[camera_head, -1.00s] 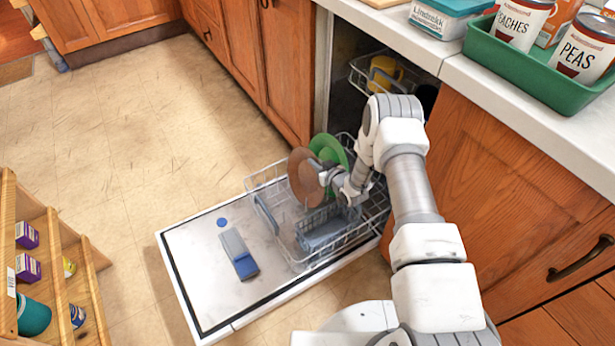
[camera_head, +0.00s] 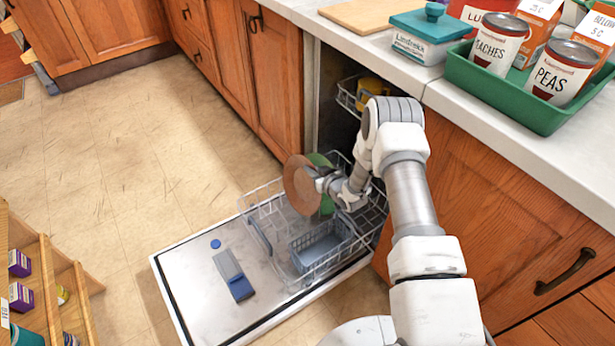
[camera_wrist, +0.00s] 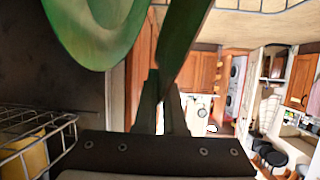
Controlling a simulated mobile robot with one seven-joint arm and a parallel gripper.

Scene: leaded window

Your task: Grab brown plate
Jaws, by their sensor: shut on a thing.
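The brown plate (camera_head: 298,187) stands upright above the dishwasher's lower rack in the head view, its face turned left. In the wrist view the green plate (camera_wrist: 98,30) is at the upper left, apart from my fingers (camera_wrist: 160,88). A dark thin shape seen edge-on reaches up from between the fingers; its colour looks greenish there.
The wire rack (camera_head: 262,222) holds a grey basket (camera_head: 322,245) and sits over the open dishwasher door (camera_head: 195,280). A yellow mug (camera_head: 372,90) is in the upper rack. The counter (camera_head: 500,110) carries a green tray (camera_head: 535,112) with cans.

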